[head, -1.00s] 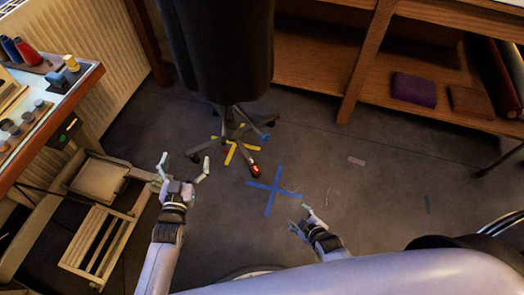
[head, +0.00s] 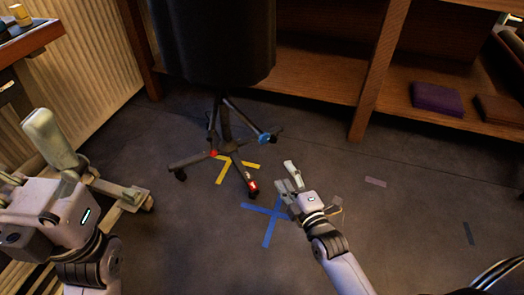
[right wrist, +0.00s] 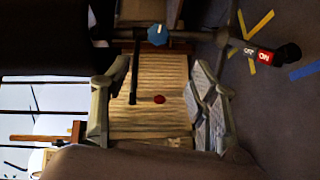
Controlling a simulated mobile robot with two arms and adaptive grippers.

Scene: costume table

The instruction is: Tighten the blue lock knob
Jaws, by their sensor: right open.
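The blue lock knob (head: 264,138) sits on a right-hand leg of the wheeled stand (head: 226,128) under a dark hanging form (head: 215,40). In the right wrist view the blue knob (right wrist: 157,34) is at the top, beyond the fingertips and between their lines. My right gripper (head: 284,176) is open and empty, to the lower right of the knob and apart from it. Its two spread fingers show in the right wrist view (right wrist: 160,72). My left gripper (head: 88,155) is large at the left edge, its fingers spread with nothing seen between them.
A red knob (head: 213,153) is on another leg, and one leg has a red label (head: 252,186). Yellow tape (head: 222,172) and a blue tape cross (head: 268,226) mark the floor. Wooden shelving (head: 365,75) stands behind.

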